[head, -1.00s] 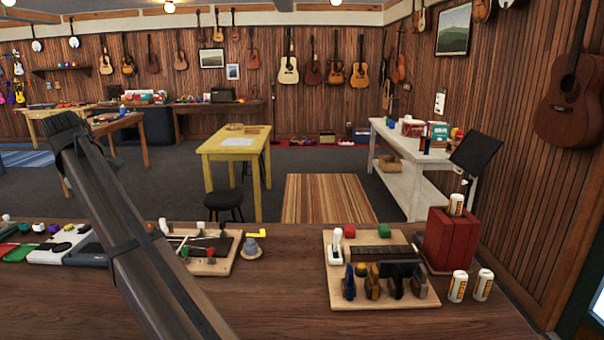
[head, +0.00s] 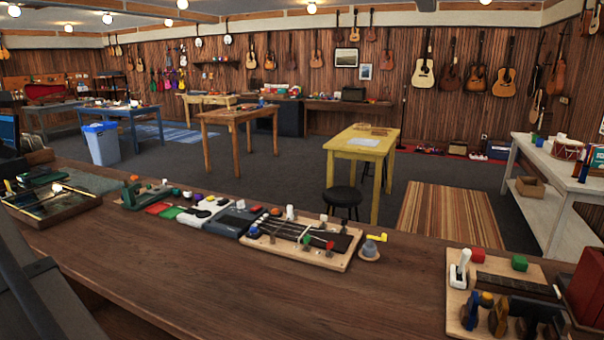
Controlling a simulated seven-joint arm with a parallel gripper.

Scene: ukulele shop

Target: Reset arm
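My arm shows only as a dark link at the lower left edge of the head view. My gripper is out of view, so its opening and anything in it cannot be seen. The wooden workbench (head: 240,275) runs across the front, its middle bare. On it, a wooden board with a dark fretboard and small coloured parts (head: 300,240) lies near the centre. A second wooden board with several clamp-like tools (head: 500,290) sits at the right.
Pedals (head: 215,215) and a green tool (head: 132,195) line the bench's far edge. A dark tray (head: 50,205) lies at the left, a red block (head: 588,285) at the right. Beyond stand a yellow table (head: 362,150), a black stool (head: 343,198) and a white shelf table (head: 545,165).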

